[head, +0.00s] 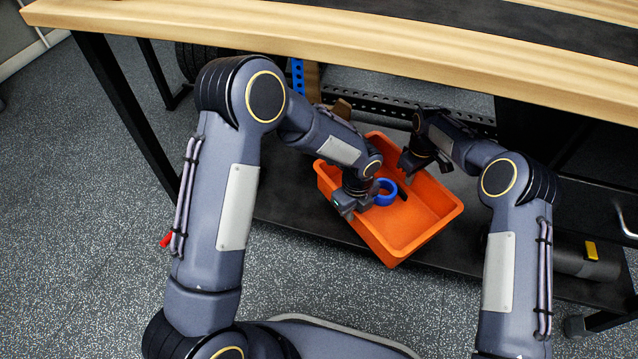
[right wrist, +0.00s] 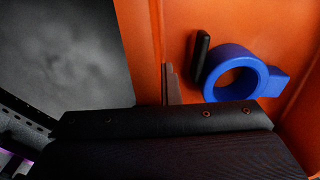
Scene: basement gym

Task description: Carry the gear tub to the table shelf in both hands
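The orange gear tub (head: 400,238) sits askew at the lower table shelf (head: 285,200), its near corner reaching the shelf's front edge. A blue ring-shaped item (head: 386,191) and a thin black piece (head: 402,194) lie in it; the right wrist view also shows the blue ring (right wrist: 236,75) against the orange tub wall (right wrist: 140,45). My left gripper (head: 347,207) is at the tub's left wall and appears shut on it. My right gripper (head: 420,163) is at the right wall and appears shut on it, one finger showing inside; its outer finger is mostly hidden.
A black table leg (head: 125,115) stands left. A dark cylinder with a yellow tag (head: 590,258) lies on the shelf at right, under a drawer (head: 600,212). Black tyre-like discs (head: 190,60) are behind.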

